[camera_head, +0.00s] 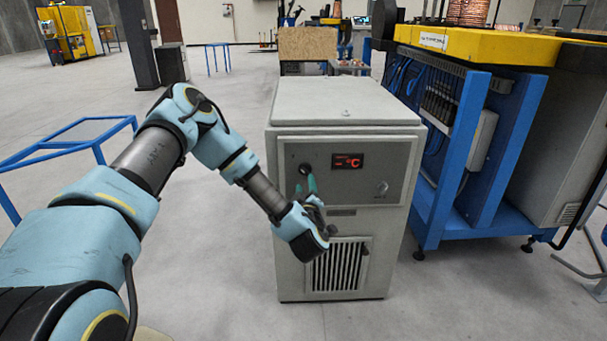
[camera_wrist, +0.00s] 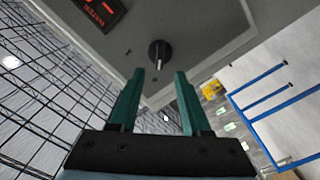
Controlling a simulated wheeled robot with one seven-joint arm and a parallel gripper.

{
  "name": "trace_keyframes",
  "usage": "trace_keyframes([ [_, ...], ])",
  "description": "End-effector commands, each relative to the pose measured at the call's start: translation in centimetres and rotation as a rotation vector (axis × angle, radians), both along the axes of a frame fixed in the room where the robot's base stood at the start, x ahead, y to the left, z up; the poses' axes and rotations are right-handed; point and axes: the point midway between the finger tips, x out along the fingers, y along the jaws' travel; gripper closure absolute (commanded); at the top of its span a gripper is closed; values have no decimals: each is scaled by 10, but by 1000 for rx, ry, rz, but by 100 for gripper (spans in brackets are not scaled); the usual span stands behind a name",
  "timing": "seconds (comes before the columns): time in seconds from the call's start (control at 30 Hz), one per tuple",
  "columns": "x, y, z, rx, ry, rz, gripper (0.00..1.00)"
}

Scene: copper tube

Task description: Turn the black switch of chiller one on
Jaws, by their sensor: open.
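The chiller (camera_head: 345,110) is a grey box standing on the floor in the middle of the head view. Its round black switch (camera_head: 305,169) is on the upper left of the front panel. A red-lit display (camera_head: 347,161) beside it shows a dash and °C. My gripper (camera_head: 306,188) is in front of the panel, just below the switch. In the wrist view my gripper (camera_wrist: 157,74) has its two green fingers apart and nothing between them. The switch (camera_wrist: 159,54) sits just beyond the fingertips, roughly centred between them, with a pale mark on it. I see no contact.
A vent grille (camera_head: 337,267) and a small silver lock (camera_head: 382,188) are on the chiller's front. A blue-framed machine (camera_head: 455,160) with a yellow top stands close on the right. A blue frame table (camera_head: 75,140) is at left. The floor in front is open.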

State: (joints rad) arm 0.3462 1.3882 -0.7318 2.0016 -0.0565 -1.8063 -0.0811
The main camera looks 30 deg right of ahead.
Motion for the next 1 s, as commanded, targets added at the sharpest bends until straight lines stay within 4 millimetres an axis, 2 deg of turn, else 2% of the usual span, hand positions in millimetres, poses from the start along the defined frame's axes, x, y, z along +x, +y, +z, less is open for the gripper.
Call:
trace_keyframes([
  [0.1,22,-9,2,-2,-2,3,52],
  [0.3,48,-21,1,0,-1,2,52],
  [0.47,57,-26,1,0,-1,-1,52],
  [0.77,58,-27,0,1,0,-2,52],
  [1.0,58,-27,0,1,0,-1,80],
])
